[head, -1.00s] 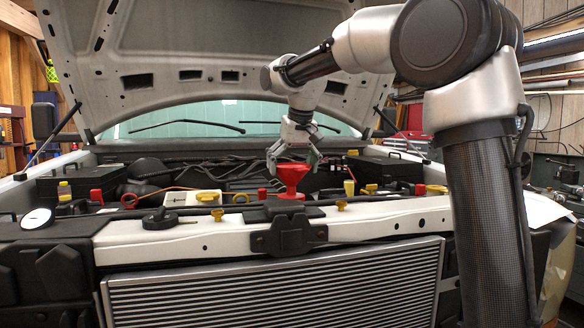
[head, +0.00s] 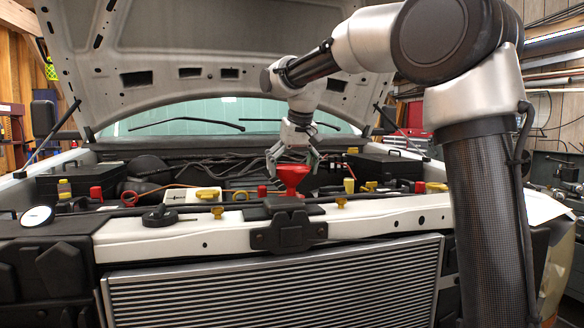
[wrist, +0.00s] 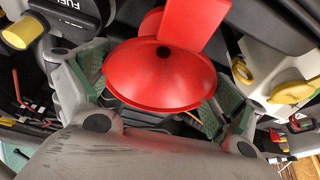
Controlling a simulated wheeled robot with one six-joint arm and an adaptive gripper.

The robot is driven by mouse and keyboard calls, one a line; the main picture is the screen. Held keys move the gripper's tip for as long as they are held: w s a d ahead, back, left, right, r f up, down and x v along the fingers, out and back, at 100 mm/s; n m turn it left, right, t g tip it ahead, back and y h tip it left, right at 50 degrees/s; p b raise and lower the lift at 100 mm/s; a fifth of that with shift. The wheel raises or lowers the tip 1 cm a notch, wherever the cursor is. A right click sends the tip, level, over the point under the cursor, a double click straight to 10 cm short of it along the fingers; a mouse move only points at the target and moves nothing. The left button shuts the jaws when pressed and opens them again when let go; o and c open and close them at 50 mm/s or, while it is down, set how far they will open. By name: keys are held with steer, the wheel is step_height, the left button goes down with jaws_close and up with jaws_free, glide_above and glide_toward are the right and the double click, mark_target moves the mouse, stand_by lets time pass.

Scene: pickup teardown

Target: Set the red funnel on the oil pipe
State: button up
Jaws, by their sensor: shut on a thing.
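The red funnel (head: 293,175) is upright over the front of the engine bay, just behind the white crossmember. My gripper (head: 292,162) comes down from above and is shut on it. In the wrist view the funnel's wide bowl (wrist: 150,78) faces the camera, with its dark hole showing, between the green finger pads. A flat red part extends from the bowl toward the top edge. I cannot make out the oil pipe; the funnel and the black cover in front hide what is under it. I cannot tell whether the funnel's stem touches anything.
The white crossmember (head: 370,217) with yellow caps runs along the front. A white reservoir with a yellow lid (head: 207,195) and a black cap (head: 160,217) lie left of the funnel. A FUEL-marked black part has a yellow cap (wrist: 24,32). The raised hood is above.

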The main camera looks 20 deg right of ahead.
steer(key=shift+f, duration=0.4)
steer(key=o, duration=0.6)
steer(key=shift+o, duration=0.2)
steer(key=v, duration=1.2)
steer(key=shift+m, duration=0.3)
steer(key=s+d+f, duration=0.3)
steer(key=s, duration=0.2)
steer(key=s+d+f, duration=0.3)
steer(key=s, duration=0.2)
steer(key=s+d+f, duration=0.3)
steer(key=s+d, duration=0.1)
steer(key=s, duration=0.1)
steer(key=shift+s+f, duration=0.1)
steer(key=shift+s, duration=0.15)
steer(key=s+d+f, duration=0.4)
steer(key=s+f, duration=1.1)
steer(key=shift+d+m, duration=0.2)
steer(key=shift+m, duration=0.1)
